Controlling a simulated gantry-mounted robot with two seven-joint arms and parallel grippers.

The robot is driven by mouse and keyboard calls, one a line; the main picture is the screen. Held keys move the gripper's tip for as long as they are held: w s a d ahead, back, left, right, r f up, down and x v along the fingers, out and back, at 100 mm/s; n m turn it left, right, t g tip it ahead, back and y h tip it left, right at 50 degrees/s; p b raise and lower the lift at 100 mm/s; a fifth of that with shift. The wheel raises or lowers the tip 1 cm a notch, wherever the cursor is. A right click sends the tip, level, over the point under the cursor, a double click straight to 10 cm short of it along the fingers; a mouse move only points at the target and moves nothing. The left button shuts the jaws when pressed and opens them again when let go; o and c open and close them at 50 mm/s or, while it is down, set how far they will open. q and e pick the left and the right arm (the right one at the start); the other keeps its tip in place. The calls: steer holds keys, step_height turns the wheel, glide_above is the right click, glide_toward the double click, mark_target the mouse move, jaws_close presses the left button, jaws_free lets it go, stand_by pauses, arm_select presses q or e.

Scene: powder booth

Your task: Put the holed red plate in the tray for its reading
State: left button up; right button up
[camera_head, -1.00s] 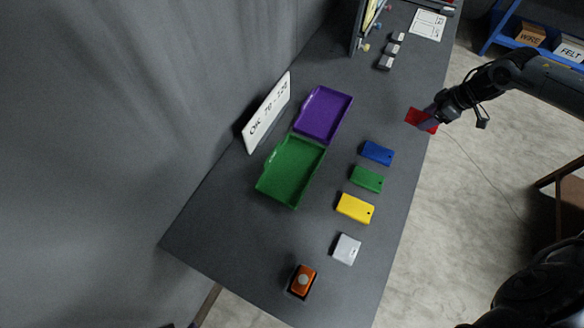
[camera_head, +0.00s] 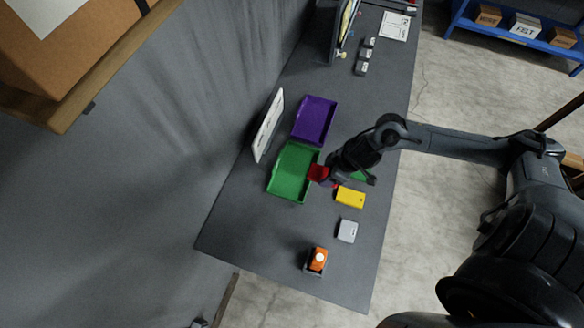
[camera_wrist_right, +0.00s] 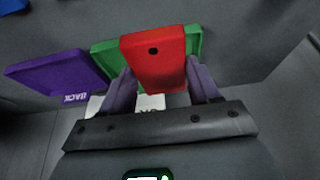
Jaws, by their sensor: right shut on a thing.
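The red plate (camera_head: 317,173) is held between the fingers of my right gripper (camera_head: 328,174), which is shut on it. In the right wrist view the plate (camera_wrist_right: 155,62) shows one dark hole near its far end. The green tray (camera_head: 286,188) is empty, and the plate is at its right edge in the head view. In the right wrist view the plate covers much of the green tray (camera_wrist_right: 193,45). The purple tray (camera_head: 314,116) is empty and sits just beyond the green one. My left gripper is not in view.
A white sign (camera_head: 268,126) stands behind the trays. A yellow plate (camera_head: 350,198), a grey plate (camera_head: 347,231) and an orange-topped device (camera_head: 318,260) lie nearer the front. A green plate (camera_head: 359,177) is partly hidden by my arm. Small grey blocks (camera_head: 363,61) stand farther back.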

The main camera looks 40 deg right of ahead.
steer(key=shift+s+a, duration=0.1)
steer(key=shift+s, duration=0.05)
steer(key=shift+w+a+f, duration=0.2)
steer(key=shift+w+f, duration=0.05)
glide_above(289, 185)
steer(key=s, duration=0.1)
steer(key=f, duration=0.6)
steer(key=shift+d+f, duration=0.25)
steer(key=shift+d, duration=0.05)
steer(key=shift+s+f, duration=0.1)
steer(key=shift+f, duration=1.85)
steer(key=shift+f, duration=0.1)
steer(key=shift+f+b, duration=0.1)
steer(key=shift+b, duration=0.2)
steer(key=o, duration=1.2)
